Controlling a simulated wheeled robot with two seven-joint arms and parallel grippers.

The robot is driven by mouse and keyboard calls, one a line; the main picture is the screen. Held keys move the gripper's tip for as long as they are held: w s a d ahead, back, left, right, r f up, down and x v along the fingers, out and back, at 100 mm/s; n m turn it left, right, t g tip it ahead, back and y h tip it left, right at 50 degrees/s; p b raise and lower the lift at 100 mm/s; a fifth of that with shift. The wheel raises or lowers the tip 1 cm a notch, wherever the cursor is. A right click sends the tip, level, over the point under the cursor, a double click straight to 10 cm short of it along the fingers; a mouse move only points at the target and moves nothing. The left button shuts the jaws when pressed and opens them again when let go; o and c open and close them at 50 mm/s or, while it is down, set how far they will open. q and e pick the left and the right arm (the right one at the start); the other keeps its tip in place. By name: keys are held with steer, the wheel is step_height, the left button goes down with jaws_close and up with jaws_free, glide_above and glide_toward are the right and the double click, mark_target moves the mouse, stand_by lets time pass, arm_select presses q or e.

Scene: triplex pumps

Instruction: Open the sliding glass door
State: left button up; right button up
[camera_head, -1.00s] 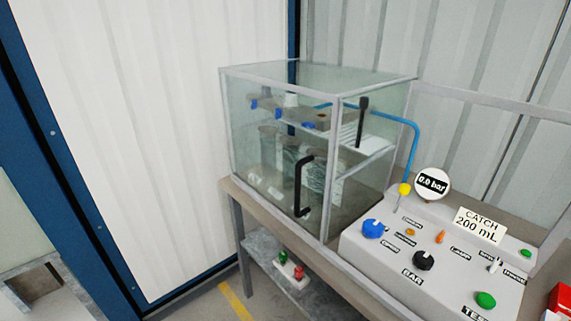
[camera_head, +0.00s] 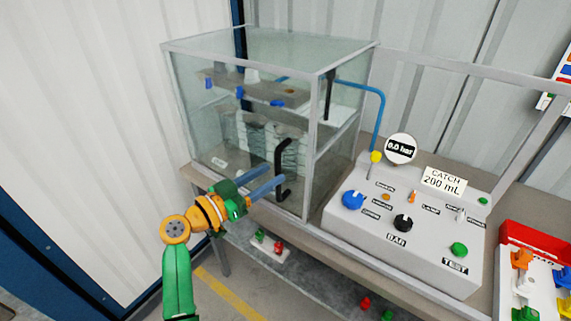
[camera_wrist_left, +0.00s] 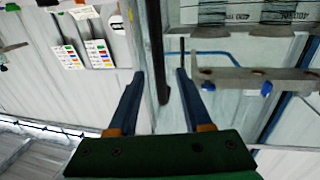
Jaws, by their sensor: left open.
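The glass box (camera_head: 270,50) stands on the bench, and its front glass door (camera_head: 298,125) looks shut. A black vertical handle (camera_head: 283,168) sits on the front pane near its right edge. My left gripper (camera_head: 270,176) reaches in from the lower left with its fingers pointing at the handle's lower part. In the left wrist view my left gripper (camera_wrist_left: 160,75) is open, and the dark handle bar (camera_wrist_left: 157,45) shows between its blue fingers. I cannot tell whether a finger touches it. My right gripper is not in view.
A second black handle (camera_head: 329,95) is on the box's right side. The grey control panel (camera_head: 400,220) with knobs and a gauge (camera_head: 400,149) stands to the right. A red-edged tray (camera_head: 535,240) is at far right. A lower shelf (camera_head: 300,275) holds small red and green parts.

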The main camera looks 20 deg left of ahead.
mark_target(276, 173)
arm_select(q)
steer(key=x, duration=0.3)
steer(key=shift+d+p, duration=0.15)
steer(key=shift+p, duration=0.15)
steer(key=shift+w+f, duration=0.1)
steer(key=shift+w, duration=0.15)
steer(key=shift+s, duration=0.1)
jaws_close()
stand_by(0.7)
